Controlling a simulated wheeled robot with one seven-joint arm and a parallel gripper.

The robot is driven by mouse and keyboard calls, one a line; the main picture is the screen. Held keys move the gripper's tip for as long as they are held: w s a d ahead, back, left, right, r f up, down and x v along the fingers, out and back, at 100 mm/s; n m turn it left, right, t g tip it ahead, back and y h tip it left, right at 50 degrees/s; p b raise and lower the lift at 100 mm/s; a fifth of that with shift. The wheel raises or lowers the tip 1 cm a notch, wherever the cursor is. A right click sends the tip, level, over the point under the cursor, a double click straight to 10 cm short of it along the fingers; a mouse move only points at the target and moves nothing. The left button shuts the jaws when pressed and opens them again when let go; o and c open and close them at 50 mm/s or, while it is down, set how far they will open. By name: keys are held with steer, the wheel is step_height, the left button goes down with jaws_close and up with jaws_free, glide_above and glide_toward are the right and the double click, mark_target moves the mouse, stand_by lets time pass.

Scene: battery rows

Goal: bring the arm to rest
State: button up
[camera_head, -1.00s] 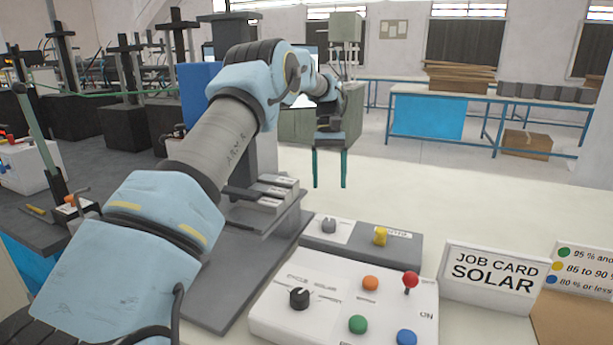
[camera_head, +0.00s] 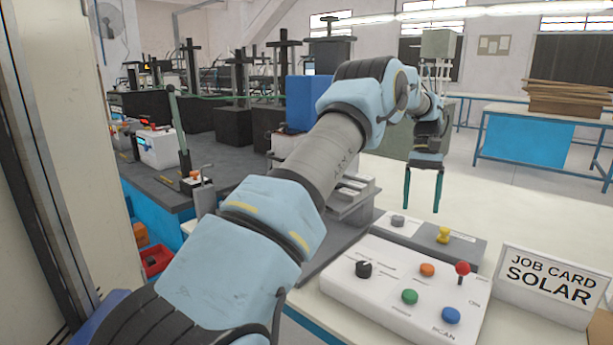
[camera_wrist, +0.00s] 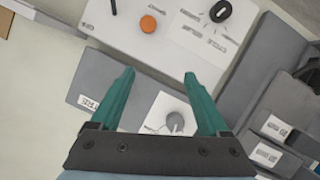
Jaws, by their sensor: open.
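My gripper (camera_head: 423,190) is open with nothing between its two green fingers. In the head view it hangs pointing down, above and beyond the grey control box (camera_head: 467,250) with the yellow knob. In the wrist view the open fingers (camera_wrist: 164,100) show over a grey box with a round grey knob (camera_wrist: 175,122). My arm stretches from the lower left of the head view up and to the right, bent at the elbow.
A white control panel (camera_head: 345,283) with a black dial, coloured buttons and a red-topped lever (camera_head: 463,268) stands in front. A job card reading SOLAR (camera_head: 547,274) stands at its right. A workbench (camera_head: 215,195) with equipment lies left. The pale table beyond the boxes is clear.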

steer(key=s+a+r+n+t+h, duration=0.1)
steer(key=s+a+t, duration=0.1)
steer(key=a, duration=0.9)
steer(key=s+a+t, duration=0.1)
steer(key=s+a, duration=0.1)
steer(key=a, duration=0.9)
steer(key=s+a+f+n+t, duration=0.1)
steer(key=s+a+f+t, duration=0.1)
steer(key=s+a, duration=1.2)
steer(key=shift+s+f+t+h, duration=0.3)
steer(key=shift+s+f+t, duration=0.1)
steer(key=shift+s+f, duration=0.05)
